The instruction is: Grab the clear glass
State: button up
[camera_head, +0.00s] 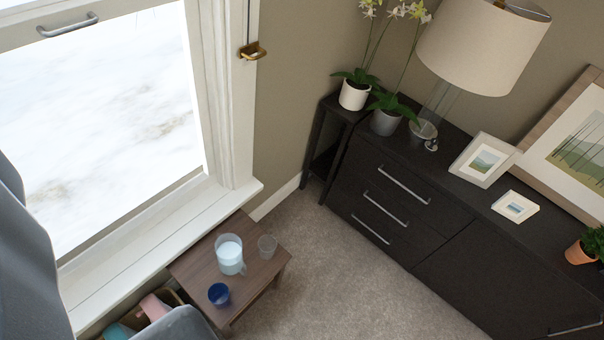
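A dark blue cup (219,294) stands on the same table, nearer the bottom of the picture. My gripper is not in view. The table is seen from above and at some distance.
A dark dresser (437,240) with a lamp (484,45), potted orchids and picture frames stands at the right. A grey curtain (28,250) hangs at the left. A bin (175,297) holding pink and teal items is at the bottom. The carpet (330,270) right of the table is clear.

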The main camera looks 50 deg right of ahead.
aim_at(267, 243)
jog(key=z, duration=0.2)
jog(key=k, duration=0.55)
jog(key=z, duration=0.55)
jog(key=i, duration=0.55)
